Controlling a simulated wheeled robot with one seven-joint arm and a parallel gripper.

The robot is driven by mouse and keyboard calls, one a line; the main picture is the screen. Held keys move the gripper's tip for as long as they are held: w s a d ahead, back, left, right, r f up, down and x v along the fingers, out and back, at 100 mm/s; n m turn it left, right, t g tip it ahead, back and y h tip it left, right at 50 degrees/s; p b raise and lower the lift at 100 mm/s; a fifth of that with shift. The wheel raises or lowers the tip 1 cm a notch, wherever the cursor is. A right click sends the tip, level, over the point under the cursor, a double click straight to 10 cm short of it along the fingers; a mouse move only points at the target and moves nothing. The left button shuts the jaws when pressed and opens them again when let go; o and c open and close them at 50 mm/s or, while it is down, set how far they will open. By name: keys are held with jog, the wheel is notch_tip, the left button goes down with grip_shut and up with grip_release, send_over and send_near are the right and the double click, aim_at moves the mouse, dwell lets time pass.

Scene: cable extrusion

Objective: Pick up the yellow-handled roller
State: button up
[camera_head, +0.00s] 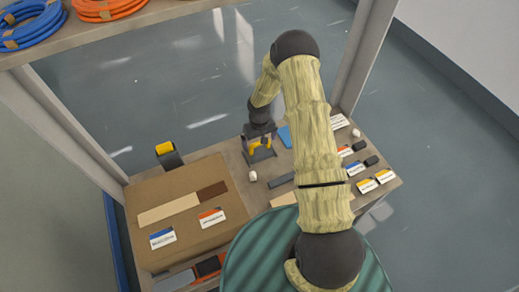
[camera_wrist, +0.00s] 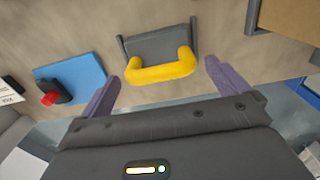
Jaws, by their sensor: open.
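The yellow-handled roller shows in the wrist view (camera_wrist: 160,66) as a grey block with a curved yellow handle, lying on the brown table top. In the head view the roller (camera_head: 260,145) is partly hidden by my gripper. My gripper (camera_wrist: 158,85) is open, with one purple-grey finger on each side of the handle and a gap to it on both sides. In the head view my gripper (camera_head: 259,150) is over the table's back part. Whether the fingers are level with the handle I cannot tell.
A blue flat piece (camera_wrist: 72,75) with a black and red object on it lies left of the roller in the wrist view. A cardboard box (camera_head: 190,205) with labels stands at the left. A small white object (camera_head: 253,176) and several labels (camera_head: 366,186) lie on the table. A yellow-topped dark object (camera_head: 167,152) stands behind the box.

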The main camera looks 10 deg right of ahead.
aim_at(259, 150)
jog(key=shift+f, duration=0.15)
notch_tip(259, 150, down, 5)
jog(key=shift+f, duration=0.1)
dwell(0.5)
dwell(0.3)
jog(key=c, duration=0.7)
jog(key=shift+c, duration=0.5)
jog(key=shift+r, duration=0.2)
notch_tip(259, 150, up, 10)
jog(key=shift+f, duration=0.1)
